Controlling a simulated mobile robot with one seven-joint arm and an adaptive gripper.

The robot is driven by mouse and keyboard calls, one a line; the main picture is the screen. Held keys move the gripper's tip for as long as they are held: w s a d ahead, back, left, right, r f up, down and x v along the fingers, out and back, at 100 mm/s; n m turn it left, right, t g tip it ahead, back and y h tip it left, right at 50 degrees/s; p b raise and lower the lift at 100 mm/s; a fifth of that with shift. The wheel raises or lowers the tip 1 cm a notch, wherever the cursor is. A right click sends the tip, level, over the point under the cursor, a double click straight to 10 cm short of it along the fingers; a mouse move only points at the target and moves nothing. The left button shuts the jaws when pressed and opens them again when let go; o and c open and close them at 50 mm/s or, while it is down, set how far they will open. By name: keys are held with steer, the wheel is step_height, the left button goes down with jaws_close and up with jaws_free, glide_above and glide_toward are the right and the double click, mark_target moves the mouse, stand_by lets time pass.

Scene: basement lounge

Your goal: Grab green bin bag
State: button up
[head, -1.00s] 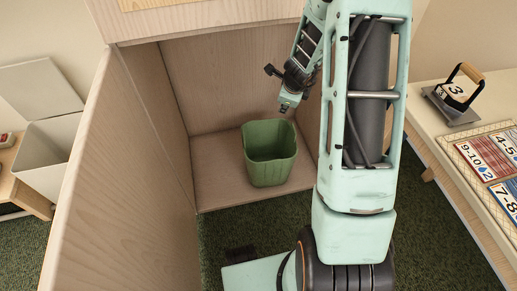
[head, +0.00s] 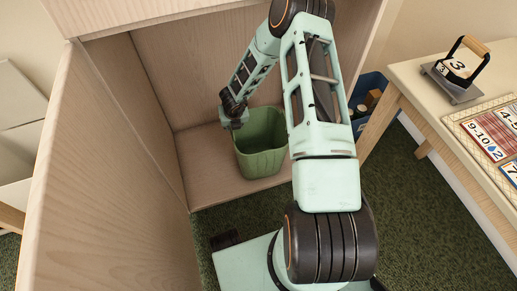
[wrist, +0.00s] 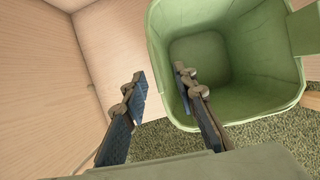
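The green bin bag, seen as an open green bin (head: 262,150), stands upright on the wooden shelf floor inside the cubby. In the wrist view the bin (wrist: 275,90) fills the right half, its mouth facing me and its inside empty. My gripper (head: 232,122) is at the bin's left rim in the head view. In the wrist view my gripper (wrist: 160,95) is open, one finger outside the bin to the left and the other over its opening. The left rim lies between the fingers. I cannot tell whether either finger touches it.
The wooden cubby (head: 130,110) has a wall close on the left and a back panel behind the bin. A blue container (head: 367,98) stands to the right. A table (head: 415,85) with cards (head: 490,135) is farther right. Green carpet lies in front.

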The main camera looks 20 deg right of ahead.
steer(key=b+x, duration=0.2)
steer(key=x, duration=0.3)
steer(key=shift+w+a+f, duration=0.15)
steer(key=shift+w+a, duration=0.05)
jaws_close()
